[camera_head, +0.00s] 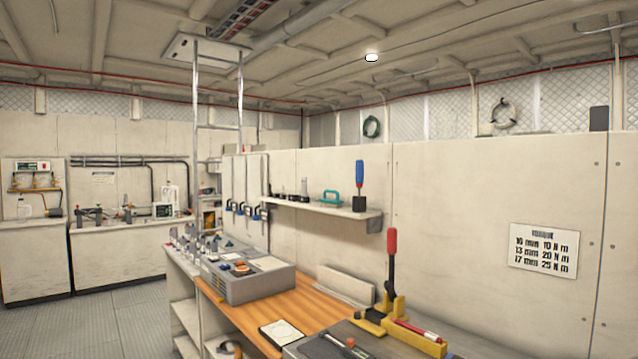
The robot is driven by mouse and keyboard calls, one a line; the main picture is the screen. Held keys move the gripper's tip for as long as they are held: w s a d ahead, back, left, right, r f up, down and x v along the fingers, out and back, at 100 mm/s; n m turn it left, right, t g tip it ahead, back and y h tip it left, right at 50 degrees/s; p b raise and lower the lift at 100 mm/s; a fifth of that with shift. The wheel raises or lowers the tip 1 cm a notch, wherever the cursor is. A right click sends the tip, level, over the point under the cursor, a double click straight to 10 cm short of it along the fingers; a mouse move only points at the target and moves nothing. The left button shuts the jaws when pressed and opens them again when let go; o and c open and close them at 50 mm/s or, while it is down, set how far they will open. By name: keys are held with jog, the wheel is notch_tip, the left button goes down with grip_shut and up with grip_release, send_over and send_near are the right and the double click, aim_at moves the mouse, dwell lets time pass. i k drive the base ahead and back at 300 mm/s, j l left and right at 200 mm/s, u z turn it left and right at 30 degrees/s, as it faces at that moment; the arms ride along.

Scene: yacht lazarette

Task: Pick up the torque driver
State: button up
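A tool with a blue handle and red band (359,174) stands upright in a dark block (359,203) at the right end of the wall shelf. On the bench, a red-handled upright piece with a black shaft (391,248) rises from a yellow base (401,329). A red bar-shaped piece (416,331) lies on that base. I cannot tell for certain which of these is the torque driver. My gripper is not in view.
The shelf (315,208) also holds a teal-handled item (331,197) and small dark pieces. The wooden bench (300,300) carries a grey box (247,280) and a white pad (282,333). A ladder (218,130) stands behind. Floor (100,320) at left is clear.

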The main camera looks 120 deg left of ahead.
aim_at(359, 165)
jog(key=u, duration=3.9)
jog(key=i+j+z, duration=0.1)
jog(key=i+j, duration=0.15)
jog(key=i+j+z, duration=0.1)
jog(key=i+j, duration=0.15)
jog(key=j, duration=0.2)
jog(key=i+j, duration=0.25)
jog(key=i+j+z, duration=0.15)
jog(key=j, duration=0.3)
jog(key=i, duration=0.05)
